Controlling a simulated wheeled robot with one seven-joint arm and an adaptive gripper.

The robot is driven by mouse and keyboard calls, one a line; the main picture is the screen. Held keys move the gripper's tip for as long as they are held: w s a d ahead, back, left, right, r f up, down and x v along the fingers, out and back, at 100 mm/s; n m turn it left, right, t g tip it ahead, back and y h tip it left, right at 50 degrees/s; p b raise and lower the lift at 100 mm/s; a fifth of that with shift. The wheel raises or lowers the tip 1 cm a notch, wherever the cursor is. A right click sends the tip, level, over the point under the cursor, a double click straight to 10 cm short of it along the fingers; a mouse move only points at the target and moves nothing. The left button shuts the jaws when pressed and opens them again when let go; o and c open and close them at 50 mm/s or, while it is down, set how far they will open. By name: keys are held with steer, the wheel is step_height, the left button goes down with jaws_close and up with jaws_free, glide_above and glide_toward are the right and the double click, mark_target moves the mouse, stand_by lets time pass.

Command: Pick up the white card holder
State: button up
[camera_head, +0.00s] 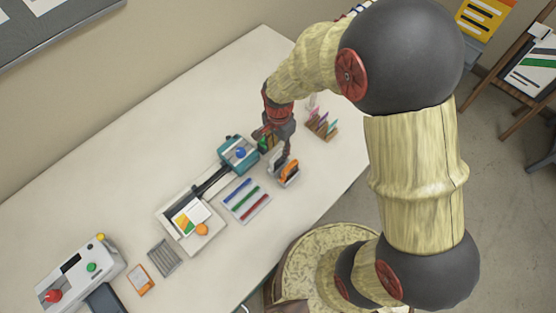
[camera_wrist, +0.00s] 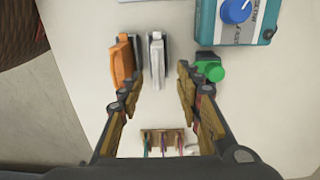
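The white card holder (camera_wrist: 157,58) stands upright in the wrist view, a narrow white and grey shape just ahead of the space between my fingertips. In the head view it shows as a pale piece (camera_head: 275,163) just below my gripper (camera_head: 276,144), partly hidden. My gripper (camera_wrist: 160,80) is open and empty, with one finger to each side in the wrist view. An orange holder (camera_wrist: 122,61) stands close to the left of the white one. A green-topped object (camera_wrist: 209,69) is near the right fingertip.
A teal box with a blue knob (camera_wrist: 237,12) stands at upper right in the wrist view. A wooden rack of coloured pens (camera_wrist: 163,139) lies under the wrist. A tray with coloured bars (camera_head: 246,201) is nearby. The table's left part (camera_head: 75,215) has free room.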

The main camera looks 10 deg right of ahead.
mark_target(278, 155)
steer(key=f, duration=0.4)
steer(key=f+b, duration=0.1)
steer(key=f, duration=0.1)
steer(key=shift+s+a, duration=0.2)
steer(key=shift+s, duration=0.05)
steer(key=shift+r, duration=0.1)
steer(key=shift+c, duration=1.3)
jaws_close()
